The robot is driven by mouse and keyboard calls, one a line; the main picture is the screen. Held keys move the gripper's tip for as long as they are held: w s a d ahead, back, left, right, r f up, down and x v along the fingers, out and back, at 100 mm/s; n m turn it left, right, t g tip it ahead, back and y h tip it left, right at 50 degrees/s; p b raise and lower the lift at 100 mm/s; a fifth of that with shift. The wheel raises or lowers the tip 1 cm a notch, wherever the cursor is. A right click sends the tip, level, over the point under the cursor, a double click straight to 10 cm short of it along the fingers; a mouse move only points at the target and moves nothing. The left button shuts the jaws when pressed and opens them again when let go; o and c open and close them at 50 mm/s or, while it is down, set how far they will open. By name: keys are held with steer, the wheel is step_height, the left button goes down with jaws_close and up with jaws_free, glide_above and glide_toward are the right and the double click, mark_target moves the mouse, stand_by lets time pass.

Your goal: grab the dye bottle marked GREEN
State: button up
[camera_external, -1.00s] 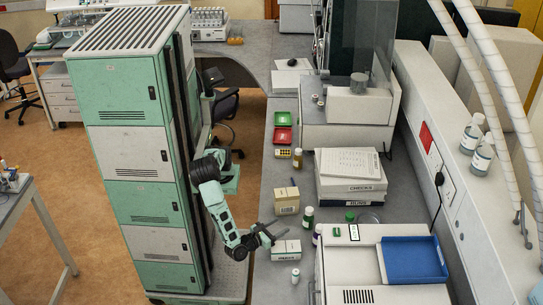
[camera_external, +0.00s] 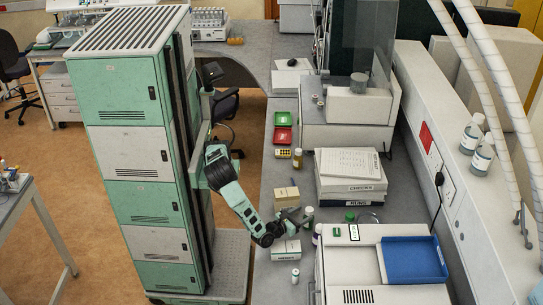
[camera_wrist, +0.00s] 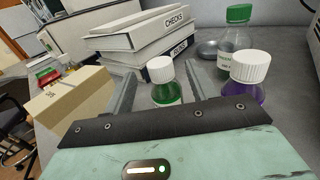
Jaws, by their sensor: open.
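A small bottle of green liquid with a white cap stands upright on the bench, seen in the wrist view (camera_wrist: 165,92) and the external view (camera_external: 309,213). No label word on it can be read. My gripper (camera_external: 301,222) is open and low over the bench, just left of the bottle. In the wrist view the bottle shows between my two spread fingers (camera_wrist: 160,75), a little beyond them, with no clear contact. A purple bottle with a white cap (camera_wrist: 247,76) stands to its right, outside the right finger.
A clear green-capped bottle (camera_wrist: 234,42) stands behind the purple one. A cardboard box (camera_external: 286,199) and a white box (camera_external: 285,250) flank my gripper. Stacked binders (camera_external: 350,178) lie behind.

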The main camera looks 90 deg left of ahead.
mark_target(306, 212)
steer(key=p+x, duration=0.1)
steer(key=x, duration=0.3)
steer(key=shift+w+a+f+p, duration=0.15)
steer(key=shift+w+a+p, duration=0.1)
steer(key=shift+w+p, duration=0.05)
jaws_close()
